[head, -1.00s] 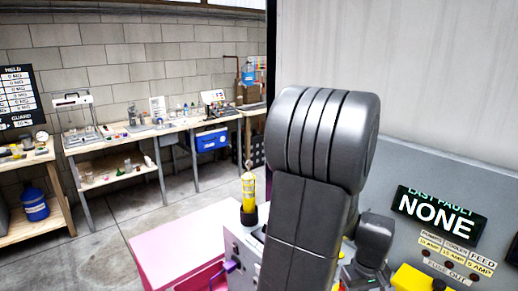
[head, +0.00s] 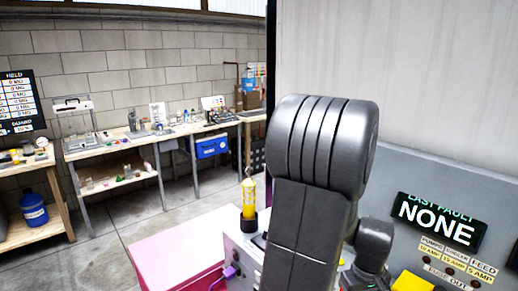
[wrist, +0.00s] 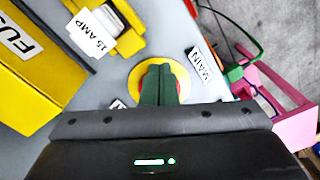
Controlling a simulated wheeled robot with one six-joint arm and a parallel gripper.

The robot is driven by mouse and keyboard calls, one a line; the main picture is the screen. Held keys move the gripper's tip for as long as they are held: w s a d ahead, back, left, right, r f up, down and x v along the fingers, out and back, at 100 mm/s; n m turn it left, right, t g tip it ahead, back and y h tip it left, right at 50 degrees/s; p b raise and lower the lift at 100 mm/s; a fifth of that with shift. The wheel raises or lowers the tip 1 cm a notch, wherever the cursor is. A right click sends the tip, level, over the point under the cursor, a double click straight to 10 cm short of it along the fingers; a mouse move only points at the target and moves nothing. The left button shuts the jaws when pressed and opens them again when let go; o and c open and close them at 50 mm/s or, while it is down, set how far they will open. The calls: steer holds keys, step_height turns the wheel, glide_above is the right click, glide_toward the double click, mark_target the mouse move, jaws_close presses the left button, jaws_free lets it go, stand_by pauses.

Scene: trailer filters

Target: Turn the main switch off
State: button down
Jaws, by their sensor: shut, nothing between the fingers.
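The main switch (wrist: 182,78) shows in the wrist view as a round yellow and red knob on the grey panel, beside a label reading MAIN (wrist: 200,64). My gripper (wrist: 159,70) has its two dark green fingers together, with no gap visible between them. The fingers lie over the middle of the switch and hide its centre, so its handle and setting cannot be read. Whether the fingertips touch it cannot be told. In the head view my arm covers the switch and the gripper.
A yellow box marked FUSE (wrist: 28,75) and a yellow 15 AMP part (wrist: 105,25) stand near the switch. A pink table (head: 175,250) adjoins the panel. A display reading NONE (head: 437,220) is at right. Workbenches (head: 130,150) line the back wall.

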steer(key=shift+w+d, duration=0.15)
steer(key=shift+d, duration=0.15)
steer(key=shift+s+d, duration=0.1)
steer(key=shift+s, duration=0.3)
steer(key=shift+r, duration=0.15)
step_height(320, 180, up, 6)
steer(key=p, duration=0.4)
steer(key=shift+p, duration=0.35)
